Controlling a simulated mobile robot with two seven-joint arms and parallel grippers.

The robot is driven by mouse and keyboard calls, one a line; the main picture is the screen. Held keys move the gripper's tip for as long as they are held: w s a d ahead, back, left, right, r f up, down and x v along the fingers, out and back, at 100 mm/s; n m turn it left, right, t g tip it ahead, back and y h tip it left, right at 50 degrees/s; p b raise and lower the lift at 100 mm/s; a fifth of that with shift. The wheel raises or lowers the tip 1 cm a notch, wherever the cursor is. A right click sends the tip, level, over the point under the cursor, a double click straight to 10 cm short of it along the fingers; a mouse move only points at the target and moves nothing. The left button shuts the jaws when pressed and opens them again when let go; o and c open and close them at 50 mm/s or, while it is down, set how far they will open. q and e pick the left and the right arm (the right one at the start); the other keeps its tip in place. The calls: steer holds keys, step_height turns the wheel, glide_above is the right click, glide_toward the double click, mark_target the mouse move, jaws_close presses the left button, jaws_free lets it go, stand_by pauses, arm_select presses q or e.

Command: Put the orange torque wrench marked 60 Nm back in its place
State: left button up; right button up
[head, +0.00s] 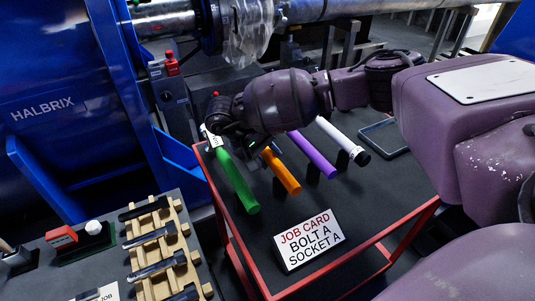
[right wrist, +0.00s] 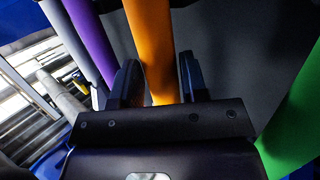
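The orange torque wrench (head: 281,172) lies on the black cart top between the green and purple wrenches. Its far end is hidden under my right arm, and no 60 Nm mark is readable. My right gripper (head: 258,150) is low over its far part. In the right wrist view, the orange handle (right wrist: 151,45) runs between the two fingers of my right gripper (right wrist: 157,85). The fingers stand apart on either side of it, with a narrow gap visible on the right. My left gripper is not in view.
A green wrench (head: 237,182), purple wrench (head: 313,155) and white wrench (head: 342,140) lie close beside it. A job card (head: 308,240) stands at the cart's front. A dark tray (head: 383,138) is at right. A grey bench with a wooden rack (head: 160,262) is at left.

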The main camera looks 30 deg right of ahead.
steer(key=o, duration=0.4)
steer(key=shift+c, duration=0.2)
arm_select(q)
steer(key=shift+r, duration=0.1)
arm_select(e)
steer(key=v, duration=0.3)
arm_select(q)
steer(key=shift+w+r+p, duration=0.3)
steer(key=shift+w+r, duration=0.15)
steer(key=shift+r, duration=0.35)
arm_select(e)
steer(key=v, duration=0.7)
steer(key=shift+a+r, duration=0.2)
steer(key=shift+r, duration=0.15)
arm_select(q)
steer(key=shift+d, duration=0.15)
